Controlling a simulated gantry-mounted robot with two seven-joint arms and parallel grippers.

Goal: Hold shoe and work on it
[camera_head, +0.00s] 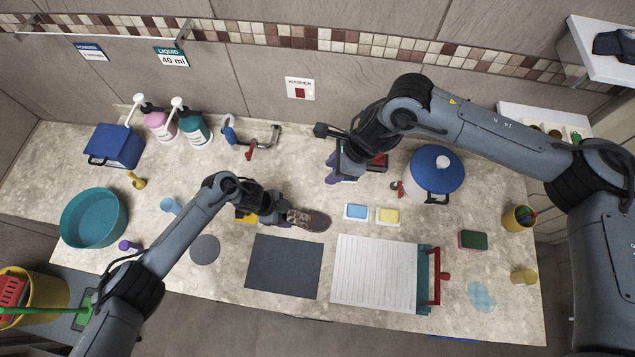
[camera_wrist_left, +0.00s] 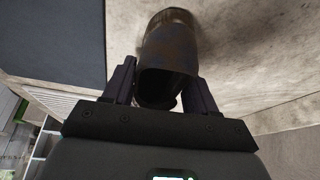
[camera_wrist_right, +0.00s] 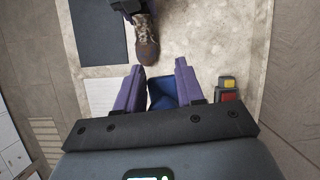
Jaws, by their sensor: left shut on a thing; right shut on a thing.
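A brown patterned shoe (camera_head: 310,219) with a dark sole lies just above or on the counter in the middle of the head view. My left gripper (camera_head: 284,214) is shut on its near left end. In the left wrist view the shoe (camera_wrist_left: 168,58) sits between the two fingers. It also shows at the top of the right wrist view (camera_wrist_right: 146,40). My right gripper (camera_head: 336,172) is up and to the right of the shoe, apart from it. Its purple fingers are shut on a dark blue thing (camera_wrist_right: 161,92), mostly hidden, whose kind I cannot tell.
A dark grey mat (camera_head: 284,267) and a white ribbed board (camera_head: 372,273) lie in front. A blue pad (camera_head: 356,211) and a yellow pad (camera_head: 388,215) lie right of the shoe. A blue-lidded pot (camera_head: 434,174) stands at right, a teal basin (camera_head: 94,218) at left, pump bottles (camera_head: 194,130) behind.

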